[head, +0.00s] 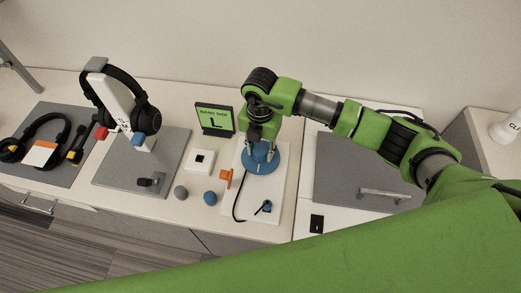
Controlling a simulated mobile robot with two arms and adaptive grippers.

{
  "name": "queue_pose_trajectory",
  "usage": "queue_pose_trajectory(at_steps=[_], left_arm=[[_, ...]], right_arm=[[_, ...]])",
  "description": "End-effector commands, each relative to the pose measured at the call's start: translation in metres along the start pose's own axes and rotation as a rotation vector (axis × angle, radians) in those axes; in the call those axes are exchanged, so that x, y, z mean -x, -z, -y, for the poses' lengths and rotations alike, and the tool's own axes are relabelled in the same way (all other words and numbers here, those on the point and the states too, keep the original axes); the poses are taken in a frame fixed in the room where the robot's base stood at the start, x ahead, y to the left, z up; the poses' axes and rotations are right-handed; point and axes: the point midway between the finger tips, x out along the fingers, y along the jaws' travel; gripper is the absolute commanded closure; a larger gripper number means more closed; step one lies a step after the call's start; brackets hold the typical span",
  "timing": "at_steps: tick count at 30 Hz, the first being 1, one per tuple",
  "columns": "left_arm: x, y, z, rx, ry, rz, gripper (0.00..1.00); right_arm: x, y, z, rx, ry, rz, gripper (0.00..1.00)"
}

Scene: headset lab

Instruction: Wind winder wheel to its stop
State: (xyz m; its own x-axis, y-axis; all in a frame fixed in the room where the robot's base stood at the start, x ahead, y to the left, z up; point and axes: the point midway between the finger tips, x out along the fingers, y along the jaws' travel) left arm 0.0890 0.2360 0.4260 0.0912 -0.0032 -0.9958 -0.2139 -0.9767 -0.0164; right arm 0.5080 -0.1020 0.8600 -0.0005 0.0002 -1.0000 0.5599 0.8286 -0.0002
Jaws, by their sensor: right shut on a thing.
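The winder wheel (262,167) is a blue disc on a white base board (275,206) in the middle of the head view. My right gripper (259,150) reaches down onto the wheel from above and is shut on its middle part. The exact grip is partly hidden by the gripper itself. An orange piece (225,179) sits beside the wheel on its left. A dark cable runs from near the wheel to a small blue-and-black plug (264,207) at the front of the board. My left gripper is not in view.
A black sign with a green screen (215,119) stands behind left. Headphones (122,95) hang on a white stand further left. A white box (200,160), a grey knob (181,192) and a blue knob (210,198) lie left of the board. A grey panel with a handle (385,195) is at right.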

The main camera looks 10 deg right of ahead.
Motion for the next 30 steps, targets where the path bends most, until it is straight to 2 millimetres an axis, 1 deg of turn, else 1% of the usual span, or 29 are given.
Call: queue_pose_trajectory(at_steps=[10, 21, 30], left_arm=[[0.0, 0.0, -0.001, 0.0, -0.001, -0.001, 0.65], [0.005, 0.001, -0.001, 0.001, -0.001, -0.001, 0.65], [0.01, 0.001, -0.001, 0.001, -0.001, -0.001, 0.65]], right_arm=[[0.001, -0.001, -0.001, -0.329, 0.0, 0.001, 0.89], [0.001, -0.001, -0.002, -0.67, -0.001, 0.001, 0.89], [0.001, -0.001, -0.002, -0.878, -0.001, 0.001, 0.89]])
